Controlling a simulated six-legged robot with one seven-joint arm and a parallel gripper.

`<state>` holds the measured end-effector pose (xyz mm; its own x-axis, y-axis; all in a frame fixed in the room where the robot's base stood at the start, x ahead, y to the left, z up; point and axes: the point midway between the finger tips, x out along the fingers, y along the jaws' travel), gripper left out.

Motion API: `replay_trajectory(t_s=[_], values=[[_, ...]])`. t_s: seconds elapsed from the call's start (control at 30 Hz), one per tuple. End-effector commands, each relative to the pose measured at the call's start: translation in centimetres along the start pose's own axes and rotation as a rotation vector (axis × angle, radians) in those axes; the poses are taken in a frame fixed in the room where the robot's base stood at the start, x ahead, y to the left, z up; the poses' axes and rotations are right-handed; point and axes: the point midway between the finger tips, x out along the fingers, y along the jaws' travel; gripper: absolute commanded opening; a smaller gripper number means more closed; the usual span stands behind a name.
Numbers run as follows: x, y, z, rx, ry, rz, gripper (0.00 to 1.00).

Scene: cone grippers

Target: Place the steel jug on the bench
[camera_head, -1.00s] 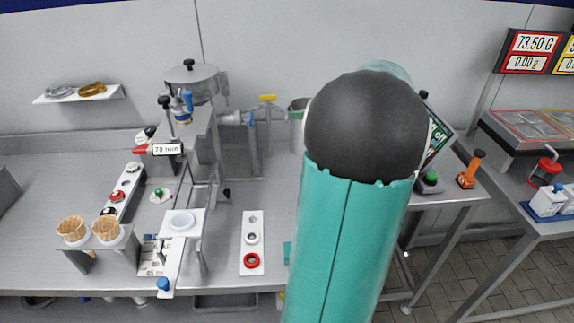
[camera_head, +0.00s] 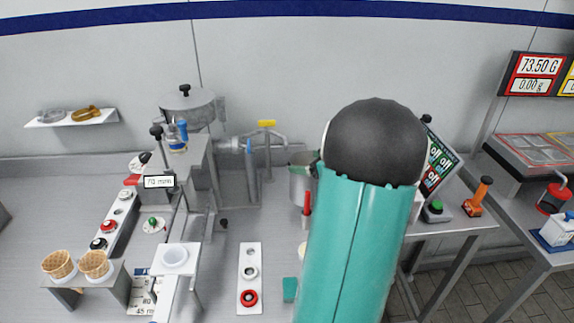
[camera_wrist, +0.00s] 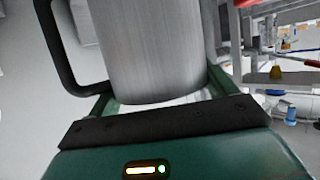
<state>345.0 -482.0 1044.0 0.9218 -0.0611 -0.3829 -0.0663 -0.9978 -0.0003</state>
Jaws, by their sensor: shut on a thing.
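The steel jug (camera_wrist: 150,55) is a brushed grey cylinder with a black handle at its left in the wrist view. My gripper (camera_wrist: 150,75) is shut on it, with one green finger on each side. In the head view the jug (camera_head: 299,185) shows only in part at the left of my teal arm, which hides the rest. The grey bench (camera_head: 205,265) spreads below and to the left. The jug looks to be above the bench, but its gap to the surface cannot be told.
A red-handled tool (camera_head: 306,206) stands near the jug. A white plate with rings (camera_head: 249,275), a cone stand (camera_head: 118,280) and a machine with a lidded pot (camera_head: 190,110) occupy the left. Bare bench lies around the ringed plate.

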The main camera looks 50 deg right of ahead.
Motion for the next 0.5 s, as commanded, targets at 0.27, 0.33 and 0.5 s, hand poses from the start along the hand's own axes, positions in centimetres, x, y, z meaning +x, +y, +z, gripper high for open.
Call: replay_trajectory(t_s=[0.27,0.33,0.5], values=[[3.4,0.1,2.2,-0.004,0.003,-0.004,0.2],[4.3,0.1,1.8,-0.003,0.003,-0.002,0.2],[5.6,0.2,1.2,-0.003,0.002,-0.002,0.2]])
